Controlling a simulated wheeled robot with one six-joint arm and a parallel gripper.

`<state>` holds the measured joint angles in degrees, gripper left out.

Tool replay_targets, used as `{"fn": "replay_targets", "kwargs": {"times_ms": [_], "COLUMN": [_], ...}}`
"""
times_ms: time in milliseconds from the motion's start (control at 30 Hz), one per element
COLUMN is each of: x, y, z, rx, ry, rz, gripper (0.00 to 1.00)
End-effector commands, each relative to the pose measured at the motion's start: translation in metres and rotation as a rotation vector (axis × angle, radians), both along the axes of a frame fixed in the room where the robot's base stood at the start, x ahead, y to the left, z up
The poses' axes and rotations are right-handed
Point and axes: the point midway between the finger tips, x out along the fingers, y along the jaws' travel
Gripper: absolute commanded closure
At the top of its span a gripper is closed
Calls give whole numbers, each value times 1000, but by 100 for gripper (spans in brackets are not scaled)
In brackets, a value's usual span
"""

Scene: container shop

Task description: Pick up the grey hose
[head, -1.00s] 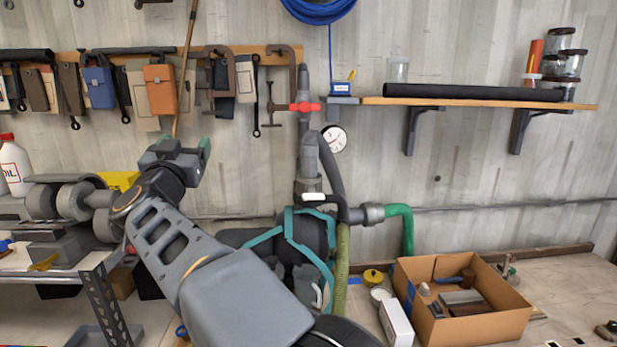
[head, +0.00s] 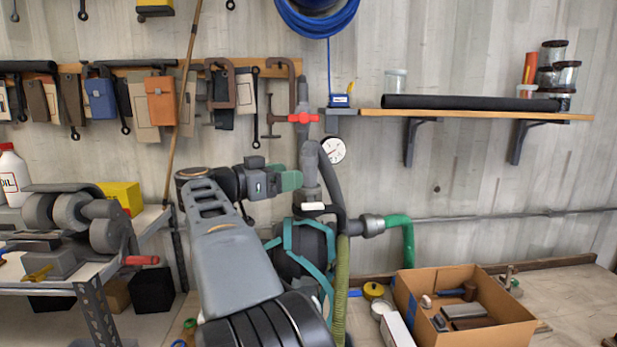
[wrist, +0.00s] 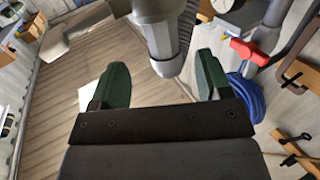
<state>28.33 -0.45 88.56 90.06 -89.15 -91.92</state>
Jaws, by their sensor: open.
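The grey hose (head: 334,182) bends over at the top of the upright grey pipe in the middle of the head view and hangs down beside it, left of the pressure gauge. My gripper (head: 296,181) is just left of the grey pipe fitting and hose, at about their height. In the wrist view, my gripper (wrist: 160,85) has its two green fingers apart with nothing held. A grey cylindrical end with a collar (wrist: 165,45) lies ahead, between the finger lines; I cannot tell whether it is hose or fitting.
A red valve handle (head: 303,118) sits on the pipe above. A teal-framed pump (head: 290,250) and green hose (head: 408,235) are below. A cardboard box (head: 490,330) stands at lower right. A workbench (head: 150,225) is left. Wall tools hang behind.

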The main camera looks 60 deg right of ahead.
Motion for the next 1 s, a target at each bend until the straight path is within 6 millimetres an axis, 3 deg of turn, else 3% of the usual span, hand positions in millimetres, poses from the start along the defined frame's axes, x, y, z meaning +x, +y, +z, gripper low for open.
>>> {"fn": "replay_targets", "kwargs": {"times_ms": [267,600,1000], "x": [-8,-26,-29], "y": [-15,-53,-59], "z": [0,-1,-3], "rx": [0,-2,-2], "ry": [0,1,0], "rz": [-1,-1,2], "gripper": [29,29,32]}}
